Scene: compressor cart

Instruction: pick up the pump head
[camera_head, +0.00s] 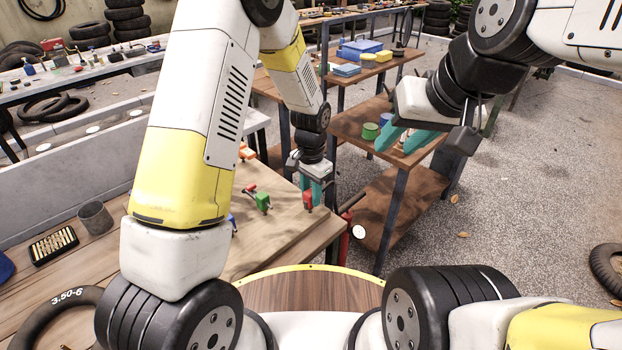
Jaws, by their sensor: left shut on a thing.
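My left gripper (311,190) reaches down over the right part of the wooden workbench top (285,238), with its teal fingers shut on a small red part (308,201), which looks like a pump head. The red part is at or just above the board; I cannot tell if it touches. A green part with a red lever (262,201) lies to its left. An orange part (247,153) lies further back, and a blue one (232,222) is partly hidden by my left arm. My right gripper (408,140) is open, with its teal fingers apart in front of the wooden shelf.
A red and black upright pump with a round gauge (358,231) stands off the bench's right edge. A tyre (62,312) and grey cup (95,218) lie at left. Gravel floor at right is mostly clear.

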